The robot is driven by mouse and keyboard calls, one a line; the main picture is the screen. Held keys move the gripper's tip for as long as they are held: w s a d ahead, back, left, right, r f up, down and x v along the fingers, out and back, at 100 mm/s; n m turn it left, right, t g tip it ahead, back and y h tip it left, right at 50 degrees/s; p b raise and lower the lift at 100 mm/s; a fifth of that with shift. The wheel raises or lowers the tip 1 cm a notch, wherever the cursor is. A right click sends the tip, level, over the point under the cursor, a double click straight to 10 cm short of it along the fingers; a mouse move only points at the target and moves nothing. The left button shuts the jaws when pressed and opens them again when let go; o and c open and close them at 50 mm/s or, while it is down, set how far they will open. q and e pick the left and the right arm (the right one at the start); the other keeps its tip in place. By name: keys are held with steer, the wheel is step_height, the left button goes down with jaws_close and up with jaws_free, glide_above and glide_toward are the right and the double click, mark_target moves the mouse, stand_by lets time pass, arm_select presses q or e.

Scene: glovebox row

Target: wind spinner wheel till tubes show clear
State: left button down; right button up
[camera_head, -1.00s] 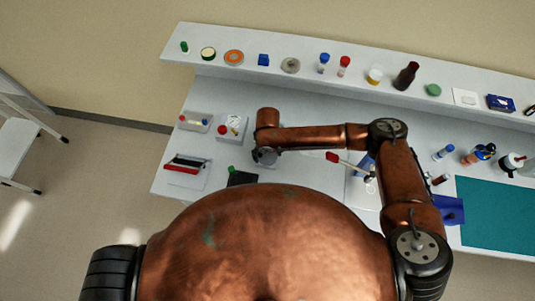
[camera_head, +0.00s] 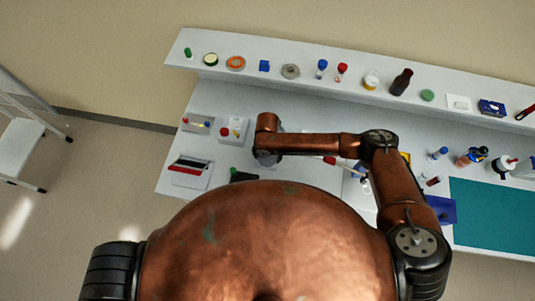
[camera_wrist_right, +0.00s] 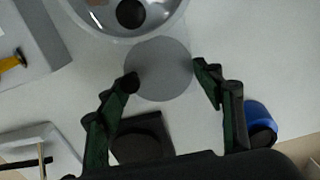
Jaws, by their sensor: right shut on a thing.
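In the right wrist view, the two dark green fingers of my right gripper (camera_wrist_right: 165,76) sit on opposite sides of a flat grey disc, which I take to be the spinner wheel (camera_wrist_right: 160,58); the gripper is shut on it. A shiny clear-rimmed bowl (camera_wrist_right: 85,22) with a black round knob stands just beyond the disc. In the head view my right gripper (camera_head: 266,157) is at the end of the copper arm, low over the bench, and the arm hides the wheel. I cannot make out the tubes or how clear they look. My left gripper is out of view.
Left of the gripper are a white box with a red button (camera_head: 227,138) and a red-and-black holder (camera_head: 191,165). The wrist view shows a black block (camera_wrist_right: 140,145) and a blue round thing (camera_wrist_right: 260,118) close by. A shelf (camera_head: 245,83) with several small items runs behind.

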mark_target(266, 158)
steer(key=m+p, duration=0.3)
steer(key=m, duration=0.2)
steer(key=shift+a+r, duration=0.1)
steer(key=shift+a, duration=0.05)
steer(key=shift+w+m+p, duration=0.1)
steer(key=shift+m+p, duration=1.1)
steer(key=shift+m, duration=0.8)
steer(key=o, duration=1.2)
steer(key=shift+c, duration=0.2)
steer(key=shift+r, duration=0.1)
step_height(266, 158, up, 12)
steer(key=shift+f, duration=0.2)
